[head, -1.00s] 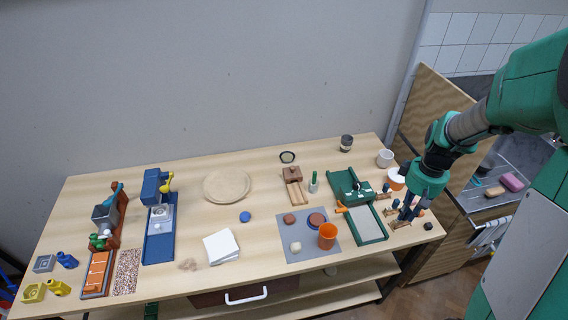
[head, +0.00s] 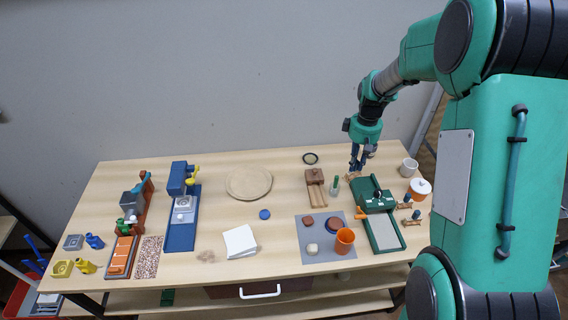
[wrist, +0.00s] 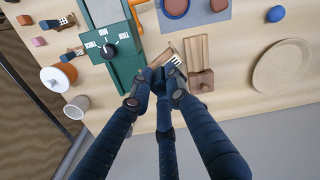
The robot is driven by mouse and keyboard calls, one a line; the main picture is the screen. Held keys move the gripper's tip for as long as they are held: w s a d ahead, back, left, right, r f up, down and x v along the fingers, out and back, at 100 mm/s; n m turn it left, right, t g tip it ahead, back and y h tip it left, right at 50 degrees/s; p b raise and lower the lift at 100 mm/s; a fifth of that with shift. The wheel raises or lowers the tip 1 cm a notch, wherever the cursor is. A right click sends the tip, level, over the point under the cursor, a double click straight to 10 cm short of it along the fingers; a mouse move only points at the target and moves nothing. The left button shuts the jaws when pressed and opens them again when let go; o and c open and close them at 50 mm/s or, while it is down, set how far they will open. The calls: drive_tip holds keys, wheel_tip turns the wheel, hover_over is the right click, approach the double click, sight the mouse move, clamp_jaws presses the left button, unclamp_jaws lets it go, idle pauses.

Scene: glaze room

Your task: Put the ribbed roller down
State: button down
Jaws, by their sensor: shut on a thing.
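My gripper (head: 358,163) is over the back right part of the table, behind the green slab press (head: 383,208). In the wrist view my gripper (wrist: 163,72) is shut, with a small tan wooden piece with a white ribbed end (wrist: 170,60) at its fingertips. This looks like the ribbed roller; the fingers hide part of it. In the head view its tan end (head: 354,178) shows just below the fingers. I cannot tell whether it touches the table. Two similar blue-and-wood rollers (head: 405,201) (head: 411,218) lie right of the press.
Bare table shows around the round board (head: 248,183).

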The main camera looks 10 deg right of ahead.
drive_tip(key=w+a+f+n+p, duration=0.1)
drive_tip(key=w+a+n, duration=0.1)
drive_tip(key=w+a, duration=0.7)
drive_tip(key=w+a+f+n+p, duration=0.1)
drive_tip(key=w+a, duration=0.3)
drive_tip(key=a, duration=0.8)
wheel_tip(320, 180, down, 11)
drive_tip(key=shift+b, duration=0.3)
drive_tip(key=shift+d+f, duration=0.1)
drive_tip(key=w+a+f, duration=0.1)
drive_tip(key=w, duration=1.4)
drive_tip(key=shift+w+a+f+p, duration=0.25)
drive_tip(key=shift+w+a+p, duration=0.05)
drive_tip(key=shift+w+p, duration=0.1)
